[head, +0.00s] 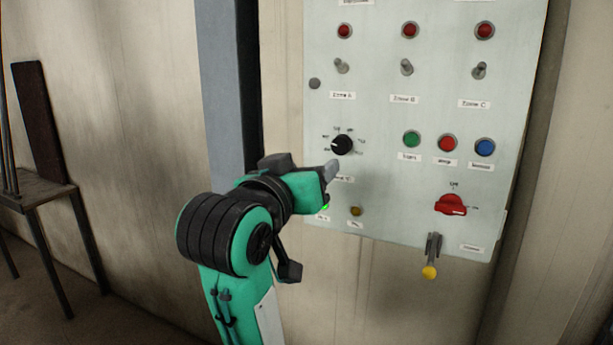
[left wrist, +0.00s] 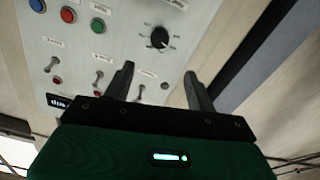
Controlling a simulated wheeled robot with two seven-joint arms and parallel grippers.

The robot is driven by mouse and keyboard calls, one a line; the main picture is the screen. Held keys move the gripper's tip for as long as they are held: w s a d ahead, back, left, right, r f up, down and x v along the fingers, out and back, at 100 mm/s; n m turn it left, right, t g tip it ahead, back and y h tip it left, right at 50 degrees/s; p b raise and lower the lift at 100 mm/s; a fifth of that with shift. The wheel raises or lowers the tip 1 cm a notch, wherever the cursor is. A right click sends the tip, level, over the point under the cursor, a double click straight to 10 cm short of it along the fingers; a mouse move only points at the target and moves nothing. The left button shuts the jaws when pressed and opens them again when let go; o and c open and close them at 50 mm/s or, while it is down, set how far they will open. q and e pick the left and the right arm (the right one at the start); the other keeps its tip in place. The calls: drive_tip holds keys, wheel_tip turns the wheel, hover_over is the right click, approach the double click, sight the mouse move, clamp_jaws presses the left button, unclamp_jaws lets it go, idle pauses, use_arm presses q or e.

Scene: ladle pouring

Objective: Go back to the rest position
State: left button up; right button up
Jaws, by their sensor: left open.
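My left gripper (head: 331,172) is in front of the lower left part of a pale control panel (head: 380,110), close below a black rotary knob (head: 342,145). In the left wrist view its two fingers (left wrist: 160,85) stand apart with nothing between them. The black knob (left wrist: 159,38) shows beyond the fingers, apart from them. In the head view the arm partly hides the panel's lower left corner and a lit green lamp (head: 324,206). My right gripper is in neither view.
A small table (head: 40,190) is at far left.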

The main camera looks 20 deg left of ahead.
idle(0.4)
use_arm(q)
wheel_tip(320, 180, down, 30)
drive_tip(key=s+a+f+m+g, duration=0.1)
drive_tip(key=s+a+m+g, duration=0.1)
drive_tip(key=g, duration=0.5)
drive_tip(key=s+a+f+m+g, duration=0.15)
drive_tip(key=s+f+g, duration=0.65)
drive_tip(key=s+f, duration=1.55)
wheel_tip(320, 180, down, 31)
drive_tip(key=s+a+f+g, duration=0.2)
drive_tip(key=s+a+f, duration=0.1)
drive_tip(key=s+f, duration=1.6)
drive_tip(key=shift+f+m+y, duration=0.2)
drive_tip(key=shift+m+y, duration=0.1)
drive_tip(key=shift+m, duration=0.15)
